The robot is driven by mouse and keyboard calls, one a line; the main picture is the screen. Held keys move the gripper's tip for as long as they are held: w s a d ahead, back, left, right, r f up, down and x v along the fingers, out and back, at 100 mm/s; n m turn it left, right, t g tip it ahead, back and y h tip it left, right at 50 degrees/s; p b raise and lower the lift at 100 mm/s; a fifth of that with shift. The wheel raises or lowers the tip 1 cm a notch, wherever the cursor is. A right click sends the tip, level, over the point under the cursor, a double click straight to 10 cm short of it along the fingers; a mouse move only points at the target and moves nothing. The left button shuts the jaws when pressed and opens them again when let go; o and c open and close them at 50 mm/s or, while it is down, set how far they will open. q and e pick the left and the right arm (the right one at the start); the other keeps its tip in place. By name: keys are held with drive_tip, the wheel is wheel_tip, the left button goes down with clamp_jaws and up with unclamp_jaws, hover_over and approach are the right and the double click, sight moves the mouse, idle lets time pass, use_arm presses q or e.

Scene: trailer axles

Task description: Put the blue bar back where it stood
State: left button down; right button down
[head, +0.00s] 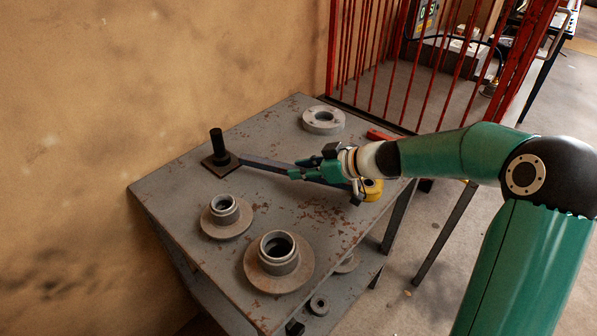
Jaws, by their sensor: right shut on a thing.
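The blue bar (264,164) is long, slim and dull blue-grey. It lies roughly level, its left end close by the square base plate of a black upright post (217,147). Its right part passes through my right gripper (300,169), which comes in from the right and is shut on the bar. The fingers and wrist hide some of the bar. I cannot tell whether the bar touches the tabletop or hangs just above it. My left gripper is not in view.
The worn grey metal table (180,197) carries two flanged hubs (226,215) (278,260) in front and a pale ring (323,120) at the back. A yellow round thing (373,190) sits close under my wrist. A red piece (379,135) lies near the right edge. Red railings (370,55) stand behind.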

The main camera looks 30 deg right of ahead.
drive_tip(key=shift+f+b, duration=0.1)
drive_tip(key=shift+b, duration=0.3)
drive_tip(key=c, duration=0.9)
unclamp_jaws()
drive_tip(key=shift+f, duration=0.1)
drive_tip(key=shift+r+p, duration=0.35)
drive_tip(key=shift+p, duration=0.3)
drive_tip(key=shift+r+p, duration=0.3)
drive_tip(key=shift+p, duration=0.15)
drive_tip(key=b+v, duration=0.2)
drive_tip(key=v, duration=0.9)
drive_tip(key=shift+s+d, duration=0.25)
drive_tip(key=shift+s, duration=0.15)
drive_tip(key=shift+w+f, duration=0.1)
